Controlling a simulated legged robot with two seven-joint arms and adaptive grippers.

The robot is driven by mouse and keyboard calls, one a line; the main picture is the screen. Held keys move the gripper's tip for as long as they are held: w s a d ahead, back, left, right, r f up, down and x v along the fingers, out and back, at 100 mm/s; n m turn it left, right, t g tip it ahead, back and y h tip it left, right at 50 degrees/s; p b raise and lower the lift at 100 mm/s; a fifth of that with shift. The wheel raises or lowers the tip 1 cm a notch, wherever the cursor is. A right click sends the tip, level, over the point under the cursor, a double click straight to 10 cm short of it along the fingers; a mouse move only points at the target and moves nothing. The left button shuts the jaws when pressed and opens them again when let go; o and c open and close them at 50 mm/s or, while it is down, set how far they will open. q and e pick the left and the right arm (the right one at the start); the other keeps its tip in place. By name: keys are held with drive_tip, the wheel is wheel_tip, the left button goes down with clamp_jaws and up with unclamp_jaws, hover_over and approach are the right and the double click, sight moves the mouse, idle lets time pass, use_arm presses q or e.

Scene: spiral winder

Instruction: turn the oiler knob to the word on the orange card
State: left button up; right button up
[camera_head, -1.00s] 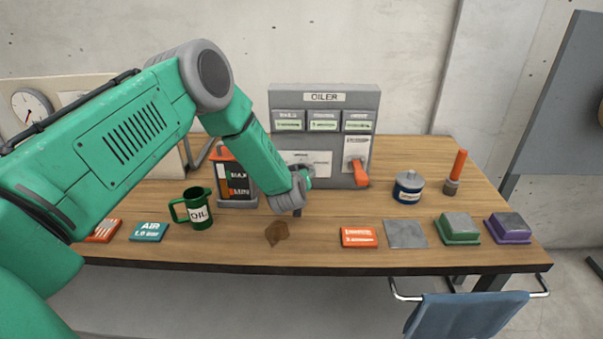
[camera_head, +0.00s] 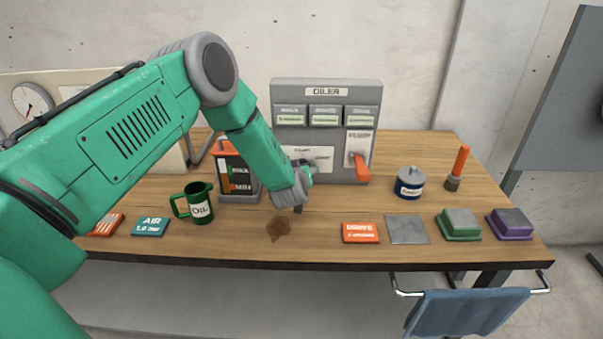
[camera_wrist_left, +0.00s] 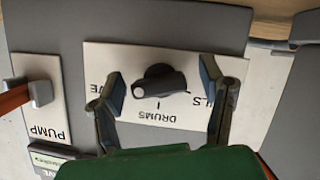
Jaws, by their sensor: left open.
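The oiler (camera_head: 325,137) is a grey panel at the back of the table. Its black knob (camera_wrist_left: 158,80) sits on a white plate (camera_wrist_left: 180,58) in the left wrist view. DRUMS, upside down there, is below the knob; parts of two other words, ending VE and LS, flank it. My left gripper (camera_wrist_left: 162,90) is open, one finger on each side of the knob, apparently apart from it. In the head view my left gripper (camera_head: 300,192) covers the knob. The orange card (camera_head: 360,233) reads DRIVE above a smaller line. My right gripper is not in view.
An orange pump lever (camera_head: 362,168) is right of the knob. A green OIL jug (camera_head: 199,204) and a black gauge unit (camera_head: 239,180) stand left. A brown stain (camera_head: 279,228) marks the front table.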

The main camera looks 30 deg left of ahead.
use_arm(q)
drive_tip(key=v, duration=1.1)
drive_tip(key=shift+s, duration=0.35)
drive_tip(key=shift+d, duration=0.1)
